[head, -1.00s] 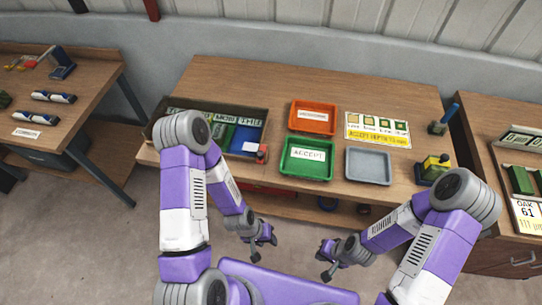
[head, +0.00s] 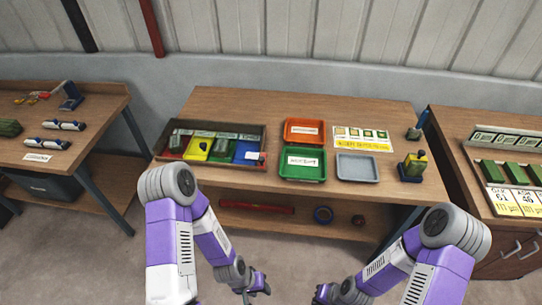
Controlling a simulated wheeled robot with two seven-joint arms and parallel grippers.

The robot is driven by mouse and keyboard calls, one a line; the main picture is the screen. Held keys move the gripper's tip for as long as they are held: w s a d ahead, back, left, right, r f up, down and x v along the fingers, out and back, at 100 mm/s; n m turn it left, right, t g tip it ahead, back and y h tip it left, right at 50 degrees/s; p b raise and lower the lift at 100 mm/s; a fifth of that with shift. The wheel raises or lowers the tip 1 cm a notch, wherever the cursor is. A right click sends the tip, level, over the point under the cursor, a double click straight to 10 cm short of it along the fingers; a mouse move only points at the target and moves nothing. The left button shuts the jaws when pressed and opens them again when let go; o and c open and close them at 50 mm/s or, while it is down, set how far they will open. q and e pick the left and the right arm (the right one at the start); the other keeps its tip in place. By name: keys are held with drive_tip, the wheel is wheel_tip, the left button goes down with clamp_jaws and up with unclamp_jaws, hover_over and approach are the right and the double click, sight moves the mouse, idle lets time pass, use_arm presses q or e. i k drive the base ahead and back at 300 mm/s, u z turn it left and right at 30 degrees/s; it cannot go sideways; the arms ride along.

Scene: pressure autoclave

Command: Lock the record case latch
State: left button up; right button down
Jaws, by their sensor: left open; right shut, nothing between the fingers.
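What looks like the record case (head: 212,121) is a dark, shallow box at the left of the middle table. It is open at the top, with red, yellow, green and blue compartments inside and a row of labels along its back. A small red piece (head: 262,156) shows at its front right corner; I cannot tell whether it is the latch. My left gripper (head: 254,288) is open and empty, in front of the table and below its top. My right gripper (head: 322,294) is shut and empty, to the right of it. Neither touches the case.
On the table stand an orange tray (head: 304,139), a green tray (head: 302,176), a grey tray (head: 358,176), a sign (head: 362,146) and a yellow-topped device (head: 413,166).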

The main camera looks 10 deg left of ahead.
sight(262, 159)
drive_tip(key=u, duration=0.7)
drive_tip(key=i, duration=0.5)
drive_tip(key=z, duration=0.05)
